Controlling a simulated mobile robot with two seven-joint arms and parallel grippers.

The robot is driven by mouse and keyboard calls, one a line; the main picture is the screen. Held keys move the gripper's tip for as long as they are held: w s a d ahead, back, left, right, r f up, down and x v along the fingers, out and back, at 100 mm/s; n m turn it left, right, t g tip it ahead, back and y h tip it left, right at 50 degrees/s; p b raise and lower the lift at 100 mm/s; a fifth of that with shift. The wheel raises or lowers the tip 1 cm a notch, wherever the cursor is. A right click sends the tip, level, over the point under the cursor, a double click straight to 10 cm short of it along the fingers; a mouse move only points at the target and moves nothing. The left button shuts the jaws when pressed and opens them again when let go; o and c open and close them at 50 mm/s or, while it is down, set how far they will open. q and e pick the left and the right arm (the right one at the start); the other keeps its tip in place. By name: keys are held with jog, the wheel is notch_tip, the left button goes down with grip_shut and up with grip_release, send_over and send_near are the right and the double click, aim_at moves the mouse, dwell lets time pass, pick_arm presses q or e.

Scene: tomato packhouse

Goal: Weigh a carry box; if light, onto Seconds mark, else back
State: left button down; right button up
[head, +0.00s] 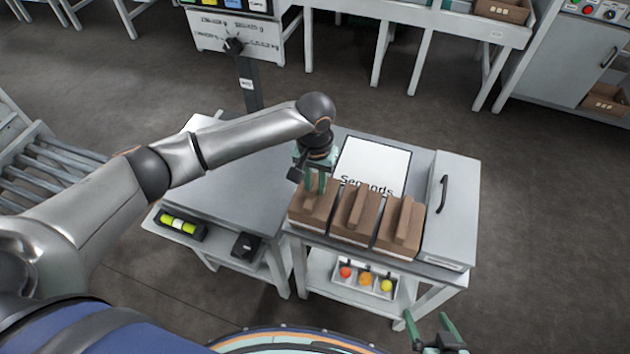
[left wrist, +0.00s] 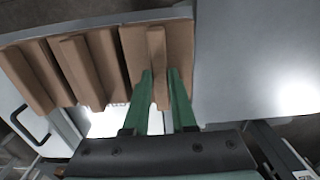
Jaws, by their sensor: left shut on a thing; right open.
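Three brown carry boxes with raised handles stand in a row on the right table: the left box (head: 309,211), the middle box (head: 355,214) and the right box (head: 400,227). My left gripper (head: 316,186) is shut on the handle of the left box, which also shows in the left wrist view (left wrist: 181,47). The white Seconds mark (head: 373,165) lies behind the boxes, its lettering partly hidden by them. The grey scale platform (head: 225,185) is left of the boxes, bare where it shows. My right gripper (head: 435,332) is open and empty at the lower right, away from the boxes.
A grey cabinet with a black handle (head: 452,205) stands right of the boxes. A tray (head: 340,286) with coloured balls sits on the shelf below.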

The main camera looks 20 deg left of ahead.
pick_arm(q)
jog(key=shift+f, duration=0.15)
jog(key=c, duration=0.7)
grip_release()
jog(key=shift+c, duration=1.4)
notch_tip(320, 180, up, 5)
jog(key=p, duration=0.6)
jog(key=shift+p, duration=0.4)
notch_tip(320, 180, up, 2)
jog(key=shift+r+p, duration=0.1)
jog(key=shift+p, duration=0.9)
